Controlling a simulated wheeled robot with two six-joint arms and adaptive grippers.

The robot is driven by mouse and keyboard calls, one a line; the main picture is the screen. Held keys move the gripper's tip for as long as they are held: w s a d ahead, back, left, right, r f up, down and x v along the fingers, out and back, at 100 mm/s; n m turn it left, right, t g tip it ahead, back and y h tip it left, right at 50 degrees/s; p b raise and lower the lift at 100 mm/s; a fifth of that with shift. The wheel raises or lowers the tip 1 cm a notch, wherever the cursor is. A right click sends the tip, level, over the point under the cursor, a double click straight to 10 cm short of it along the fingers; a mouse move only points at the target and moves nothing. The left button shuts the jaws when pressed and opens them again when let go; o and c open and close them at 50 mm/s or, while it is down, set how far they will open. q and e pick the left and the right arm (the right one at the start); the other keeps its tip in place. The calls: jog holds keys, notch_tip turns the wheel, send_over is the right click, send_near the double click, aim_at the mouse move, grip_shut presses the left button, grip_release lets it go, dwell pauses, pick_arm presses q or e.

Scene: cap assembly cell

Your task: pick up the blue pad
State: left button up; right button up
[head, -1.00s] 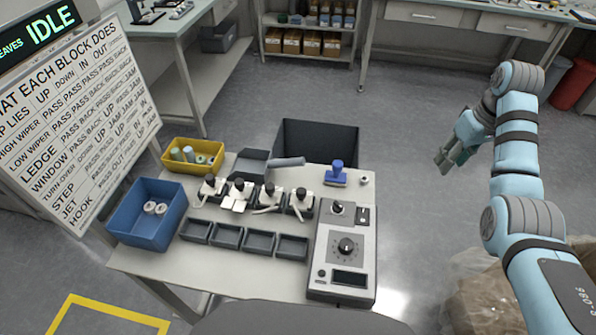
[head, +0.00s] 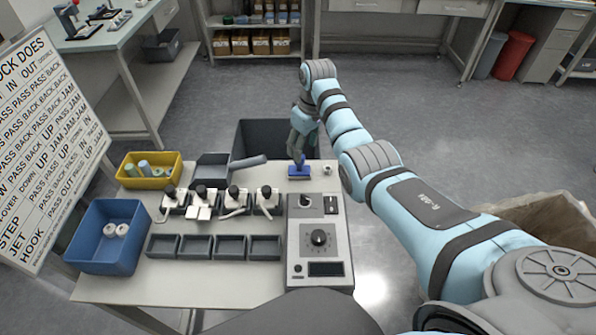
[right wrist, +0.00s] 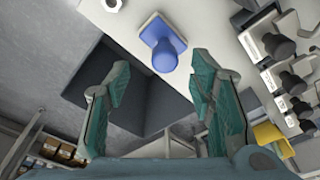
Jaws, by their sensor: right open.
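The blue pad (head: 299,171) stands on the back right part of the table, with a square base and an upright rounded knob. In the right wrist view the blue pad (right wrist: 163,45) lies beyond the fingertips, near the table edge, between the lines of the two fingers. My right gripper (head: 301,143) is above and just behind the pad in the head view. In the right wrist view my right gripper (right wrist: 165,85) is open and empty, its teal fingers wide apart. My left gripper is not in view.
A control box (head: 319,275) with a knob stands in front of the pad. Several black-capped levers (head: 235,195) stand to its left. A small white piece (head: 327,170) sits right of the pad. A dark bin (head: 262,134) is behind the table. Yellow (head: 127,172) and blue (head: 85,251) bins are at left.

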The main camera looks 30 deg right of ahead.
jog(key=f, duration=0.1)
jog(key=f+b, duration=0.1)
jog(key=f, duration=0.1)
jog(key=w+a+f+b, duration=0.1)
jog(key=f, duration=0.1)
jog(key=shift+f, duration=0.15)
grip_shut()
notch_tip(320, 180, up, 8)
jog(key=shift+r+p, duration=0.1)
jog(key=shift+p, duration=1.15)
notch_tip(320, 180, up, 12)
jog(key=shift+p, duration=0.3)
jog(key=c, duration=0.7)
grip_release()
jog(key=shift+c, duration=0.2)
jog(key=c, duration=0.4)
